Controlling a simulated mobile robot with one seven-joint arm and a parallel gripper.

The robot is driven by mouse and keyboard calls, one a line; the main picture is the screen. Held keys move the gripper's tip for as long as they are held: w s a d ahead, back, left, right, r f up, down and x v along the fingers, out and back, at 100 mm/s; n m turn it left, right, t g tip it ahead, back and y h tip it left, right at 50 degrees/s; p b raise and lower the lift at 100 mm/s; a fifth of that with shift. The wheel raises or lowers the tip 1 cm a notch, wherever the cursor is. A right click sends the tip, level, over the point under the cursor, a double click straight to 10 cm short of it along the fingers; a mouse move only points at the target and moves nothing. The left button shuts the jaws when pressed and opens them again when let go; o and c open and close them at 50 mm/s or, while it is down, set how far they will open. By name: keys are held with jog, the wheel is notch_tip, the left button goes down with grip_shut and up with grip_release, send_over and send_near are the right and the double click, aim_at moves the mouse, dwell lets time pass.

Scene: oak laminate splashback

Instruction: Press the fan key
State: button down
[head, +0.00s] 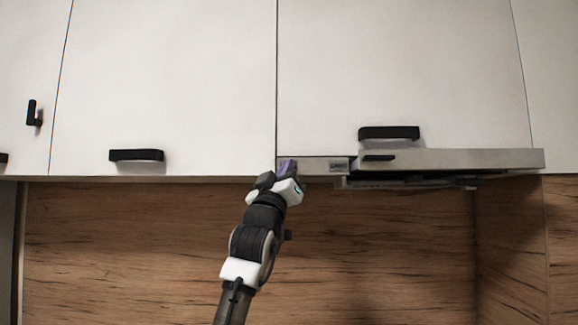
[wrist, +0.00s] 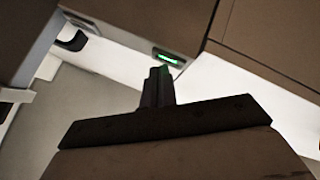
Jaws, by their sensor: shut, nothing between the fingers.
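The range hood (head: 455,159) is a grey metal unit under the white upper cabinets. A small panel with markings (head: 339,166) sits on its front strip, to the right of my gripper (head: 287,167). In the wrist view a small green-lit strip (wrist: 166,57) shows on a brownish face, just beyond the tips of my gripper (wrist: 160,71). The fingers are shut and empty. I cannot tell whether the tips touch the face. The separate fan key cannot be made out in either view.
White cabinet doors with black handles (head: 389,132) (head: 136,155) hang above. The hood's front part juts out to the right of my gripper. The wooden splashback (head: 120,250) is bare, with free room below the cabinets.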

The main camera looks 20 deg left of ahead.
jog(key=shift+w, duration=0.15)
dwell(0.3)
jog(key=shift+s+d, duration=0.15)
jog(key=shift+s, duration=0.45)
jog(key=s+d+b, duration=0.1)
jog(key=s+b, duration=0.2)
jog(key=s, duration=0.2)
jog(key=shift+s+d+b, duration=0.35)
jog(key=shift+s+b, duration=0.05)
dwell(0.4)
